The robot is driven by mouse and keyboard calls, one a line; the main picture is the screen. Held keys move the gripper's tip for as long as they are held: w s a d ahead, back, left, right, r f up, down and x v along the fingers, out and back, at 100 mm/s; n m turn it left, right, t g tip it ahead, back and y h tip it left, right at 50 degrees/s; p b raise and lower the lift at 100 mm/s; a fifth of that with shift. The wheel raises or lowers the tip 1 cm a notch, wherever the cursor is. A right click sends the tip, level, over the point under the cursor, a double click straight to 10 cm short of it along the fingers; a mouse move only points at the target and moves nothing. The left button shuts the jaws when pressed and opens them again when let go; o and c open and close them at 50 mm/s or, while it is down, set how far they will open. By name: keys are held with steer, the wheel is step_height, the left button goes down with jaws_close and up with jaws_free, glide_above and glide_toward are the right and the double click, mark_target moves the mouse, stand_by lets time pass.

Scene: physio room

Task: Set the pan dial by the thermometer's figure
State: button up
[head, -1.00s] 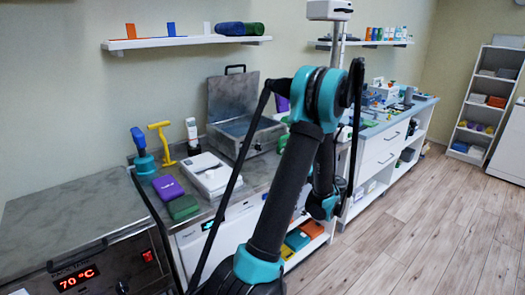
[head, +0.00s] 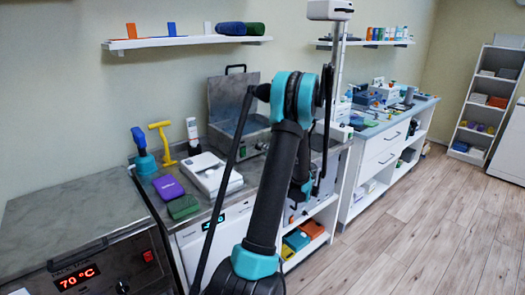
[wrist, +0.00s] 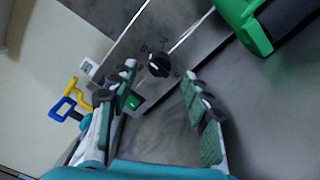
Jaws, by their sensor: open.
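A black dial (wrist: 159,65) with a pale pointer mark sits on a steel panel in the wrist view. Small marks surround it, too small to read. My gripper (wrist: 160,71) is open and empty, its fingertips on either side of the dial in the picture; I cannot tell whether they touch it. A green-lit switch (wrist: 134,101) shows by the left finger. In the head view a red display (head: 77,277) reads 70 °C on a steel unit at lower left, with its own black knob (head: 123,287). I cannot make out a separate thermometer. My arm hides the gripper there.
A lidded steel box (head: 237,105) stands open on the counter. The wooden floor (head: 430,220) at right is clear.

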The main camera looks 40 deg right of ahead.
steer(key=shift+w+a, duration=0.15)
steer(key=shift+w, duration=1.4)
jaws_close()
steer(key=shift+m, duration=0.3)
steer(key=m, duration=1.1)
